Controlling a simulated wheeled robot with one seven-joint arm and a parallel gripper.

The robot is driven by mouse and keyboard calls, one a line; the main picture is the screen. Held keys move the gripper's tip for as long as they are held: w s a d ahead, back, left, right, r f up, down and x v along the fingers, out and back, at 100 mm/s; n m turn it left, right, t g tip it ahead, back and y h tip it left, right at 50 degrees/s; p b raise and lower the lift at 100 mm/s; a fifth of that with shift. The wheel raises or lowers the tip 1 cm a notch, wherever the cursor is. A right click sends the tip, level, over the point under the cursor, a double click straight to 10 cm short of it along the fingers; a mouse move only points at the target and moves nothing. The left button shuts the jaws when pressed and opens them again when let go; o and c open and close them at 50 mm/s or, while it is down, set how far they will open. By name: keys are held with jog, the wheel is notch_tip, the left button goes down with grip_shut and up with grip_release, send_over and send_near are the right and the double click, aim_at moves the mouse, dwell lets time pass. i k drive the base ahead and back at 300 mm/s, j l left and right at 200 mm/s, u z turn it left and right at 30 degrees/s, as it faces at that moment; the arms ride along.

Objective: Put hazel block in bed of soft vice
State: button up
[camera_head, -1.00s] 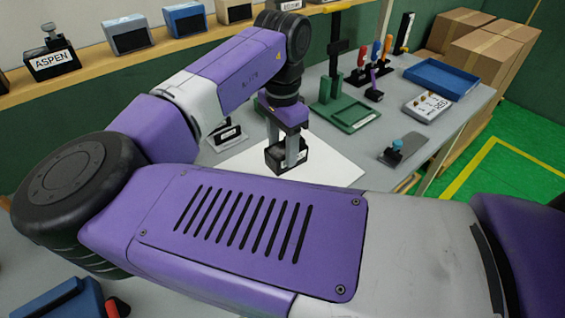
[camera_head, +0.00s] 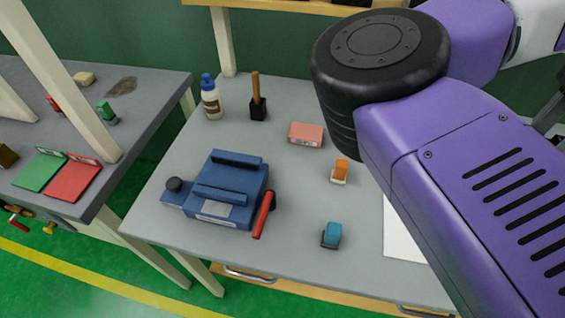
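A blue vice (camera_head: 248,180) with two raised jaw bars, a red handle and a pale label sits on the grey bench, left of the middle. The space between its jaws looks empty. The label is too small to read, so I cannot confirm that it is the soft vice. No block that I can name as hazel shows now. My gripper is outside the view; only my purple arm links show, at the right. In the earlier view my gripper was around a black block with a white label, its writing unreadable.
A teal-topped block (camera_head: 332,234), an orange piece (camera_head: 340,170) and a pink block (camera_head: 306,133) lie right of the vice. A bottle (camera_head: 211,100) and a black holder with a brown handle (camera_head: 257,107) stand behind. A second bench (camera_head: 125,110) stands at the left across a gap.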

aim_at(230, 179)
jog(key=i+j+u, duration=0.1)
jog(key=u, duration=1)
jog(key=i+l, duration=0.1)
jog(key=i, duration=0.2)
jog(key=i+l+u, duration=0.1)
jog(key=i, duration=0.2)
